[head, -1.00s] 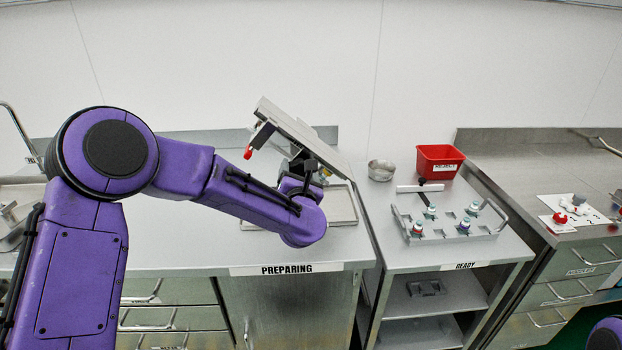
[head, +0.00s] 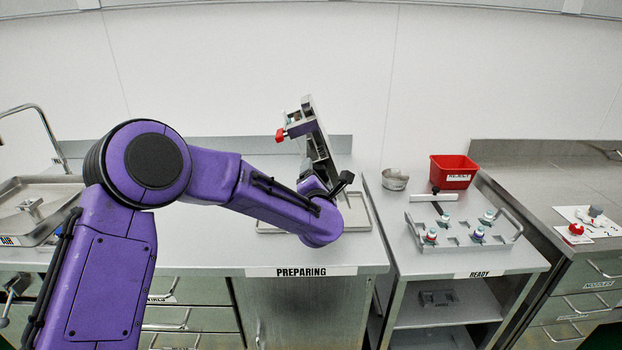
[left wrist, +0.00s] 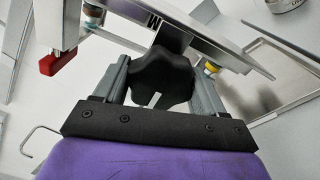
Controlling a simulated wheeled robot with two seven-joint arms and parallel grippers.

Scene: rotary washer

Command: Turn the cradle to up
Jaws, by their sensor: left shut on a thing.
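The cradle (head: 320,145) is a grey metal plate standing steeply tilted over the preparing bench, with a red-tipped lever (head: 281,135) at its upper left. In the left wrist view the cradle's grey underside (left wrist: 215,35) fills the top, and the red tip (left wrist: 57,62) shows at left. My left gripper (left wrist: 160,75) is shut on a black lobed knob (left wrist: 163,82), one finger on each side. In the head view my left arm hides the knob and most of the gripper. Vials with coloured caps show at the cradle (left wrist: 210,68). My right gripper is out of view.
A shallow metal tray (head: 358,212) lies below the cradle on the preparing bench (head: 220,245). A rack with several vials (head: 462,235), a metal bowl (head: 394,180) and a red bin (head: 453,172) stand on the ready bench. A sink (head: 35,205) is at left.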

